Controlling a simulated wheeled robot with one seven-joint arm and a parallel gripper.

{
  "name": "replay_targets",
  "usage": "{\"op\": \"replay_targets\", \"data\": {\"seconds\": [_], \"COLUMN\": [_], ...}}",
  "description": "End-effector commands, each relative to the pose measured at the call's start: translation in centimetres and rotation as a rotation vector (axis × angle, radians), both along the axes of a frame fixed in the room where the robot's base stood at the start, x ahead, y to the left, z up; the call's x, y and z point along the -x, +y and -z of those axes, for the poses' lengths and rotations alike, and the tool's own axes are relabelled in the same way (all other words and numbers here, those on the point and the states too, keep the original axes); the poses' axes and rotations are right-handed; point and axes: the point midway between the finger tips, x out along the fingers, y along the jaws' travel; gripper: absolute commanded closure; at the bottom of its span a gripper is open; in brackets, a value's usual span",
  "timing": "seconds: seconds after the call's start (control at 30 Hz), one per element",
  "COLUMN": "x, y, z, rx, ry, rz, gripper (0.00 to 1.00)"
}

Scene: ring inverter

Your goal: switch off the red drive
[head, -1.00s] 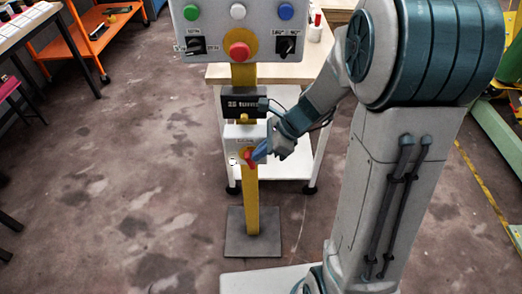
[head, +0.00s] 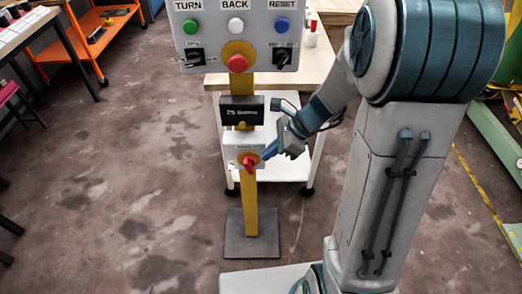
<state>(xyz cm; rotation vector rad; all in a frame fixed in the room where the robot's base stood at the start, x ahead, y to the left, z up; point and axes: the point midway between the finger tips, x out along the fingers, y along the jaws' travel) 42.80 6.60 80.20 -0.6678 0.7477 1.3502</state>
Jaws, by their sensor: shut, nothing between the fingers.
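A red rotary handle (head: 249,163) on a yellow disc sits on the small light box (head: 231,152) low on the yellow post. It looks roughly upright, perhaps slightly tilted; its exact angle is too small to tell. My gripper (head: 268,154) is shut and empty, with its blue fingertips just right of the handle, close to the disc's right edge. I cannot tell whether the tips touch the disc. A dark display box (head: 242,110) with blurred white text is above the handle.
A control panel (head: 213,40) above has green, white and blue buttons, a red mushroom button (head: 237,63) and two black selector switches. The post stands on a grey base plate (head: 252,247). A white cart (head: 310,165) is behind.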

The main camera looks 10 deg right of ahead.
Motion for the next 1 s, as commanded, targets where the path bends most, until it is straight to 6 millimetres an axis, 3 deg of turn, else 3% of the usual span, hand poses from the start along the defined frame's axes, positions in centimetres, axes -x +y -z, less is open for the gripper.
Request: {"op": "replay_targets", "data": {"seconds": [0.03,0.2,0.43,0.63,1.0], "x": [0.1,0.2,0.5,0.6,0.6], "y": [-1.2,-2.9,-4.8,-5.4,-5.5], "z": [-0.8,-4.5,-7.9,-8.9,-8.8], "rx": [0.001,0.001,0.002,0.002,-0.002], "ry": [0.002,-0.004,-0.001,0.001,0.01], "rz": [0.005,0.002,0.002,0.002,0.006], "gripper": [1.0,1.0,1.0,1.0,1.0]}}
